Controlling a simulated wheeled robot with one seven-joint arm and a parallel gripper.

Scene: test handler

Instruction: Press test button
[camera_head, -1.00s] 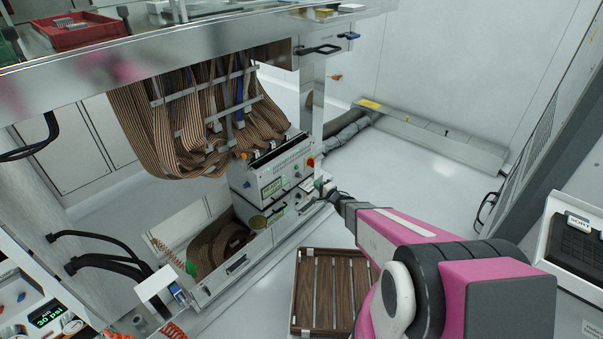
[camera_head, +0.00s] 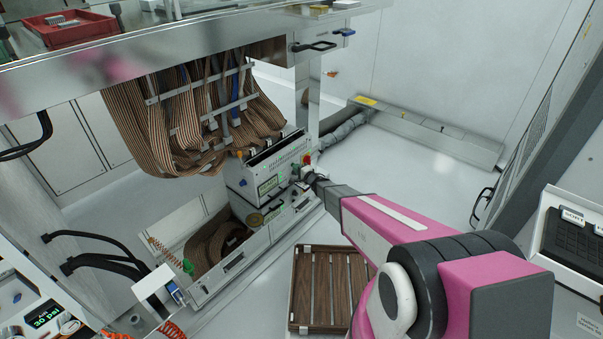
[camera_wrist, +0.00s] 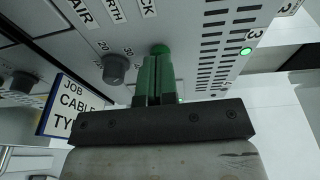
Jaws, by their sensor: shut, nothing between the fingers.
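The tester box (camera_head: 262,178) stands on a lower unit under the bench, with a lit green display on its front. In the wrist view its front panel (camera_wrist: 190,72) fills the upper part of the picture. A green domed button (camera_wrist: 160,48) sits on this panel right at the tips of my gripper (camera_wrist: 157,62). My gripper has green fingers, shut together with nothing between them. The tips look to be at or against the button; I cannot tell whether it is pressed in. In the head view my gripper (camera_head: 307,174) is small beside the tester's right front.
A dark knob (camera_wrist: 115,69) and a job label card (camera_wrist: 72,106) are left of my fingers. A lit green lamp (camera_wrist: 246,50) is at right. A red knob (camera_head: 308,158) sits on the tester's right. Brown ribbon cables (camera_head: 185,120) hang above; a slatted wooden crate (camera_head: 327,290) lies below.

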